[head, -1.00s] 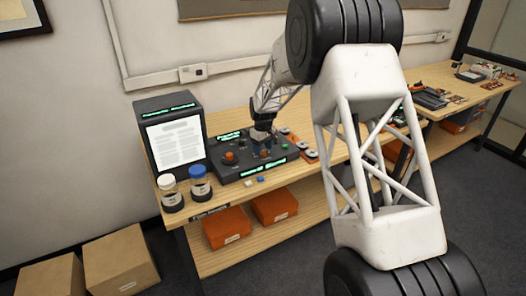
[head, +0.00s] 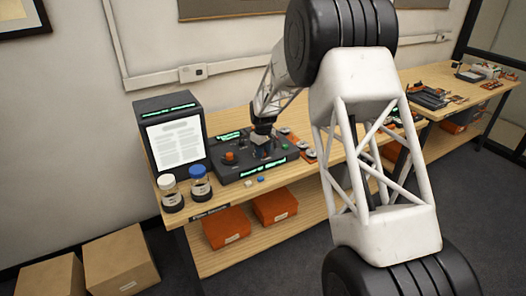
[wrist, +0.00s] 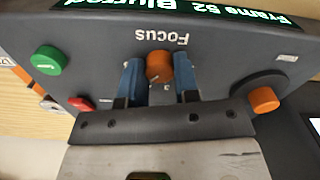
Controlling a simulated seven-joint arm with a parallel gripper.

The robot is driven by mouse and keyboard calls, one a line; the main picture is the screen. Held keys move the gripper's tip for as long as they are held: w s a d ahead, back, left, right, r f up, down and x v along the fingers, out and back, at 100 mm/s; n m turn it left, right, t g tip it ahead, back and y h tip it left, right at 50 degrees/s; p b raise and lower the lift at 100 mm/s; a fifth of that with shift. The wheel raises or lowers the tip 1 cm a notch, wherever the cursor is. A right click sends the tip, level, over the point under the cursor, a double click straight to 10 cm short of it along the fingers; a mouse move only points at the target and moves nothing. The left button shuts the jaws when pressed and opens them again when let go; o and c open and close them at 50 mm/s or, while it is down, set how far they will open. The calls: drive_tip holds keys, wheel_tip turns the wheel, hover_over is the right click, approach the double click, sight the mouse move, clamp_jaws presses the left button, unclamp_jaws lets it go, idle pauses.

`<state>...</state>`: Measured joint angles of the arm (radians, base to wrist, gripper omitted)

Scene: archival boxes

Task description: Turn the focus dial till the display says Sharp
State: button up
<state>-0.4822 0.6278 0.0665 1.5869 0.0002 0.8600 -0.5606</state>
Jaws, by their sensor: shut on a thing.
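The orange focus dial (wrist: 158,65) stands on the dark grey console (head: 226,175), next to the printed word Focus. My gripper (wrist: 159,78) has one blue finger on each side of the dial and is shut on it. In the head view my gripper (head: 262,149) is down at the console's middle and hides the dial. The display (wrist: 185,8) on the console's edge shows upside down in the wrist view and reads "Frame 52 Blurred". In the head view this display (head: 263,168) is lit green but too small to read surely.
A second orange dial (wrist: 264,99), a green button (wrist: 49,60) and a red button (wrist: 82,103) sit near my fingers. A screen (head: 176,143) with a page stands left of the console. White-capped (head: 170,193) and blue-capped (head: 200,184) jars stand before it.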

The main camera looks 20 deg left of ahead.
drive_tip(key=shift+m, duration=2.9)
drive_tip(key=o, duration=0.9)
drive_tip(key=shift+o, duration=0.2)
drive_tip(key=shift+r, duration=3.9)
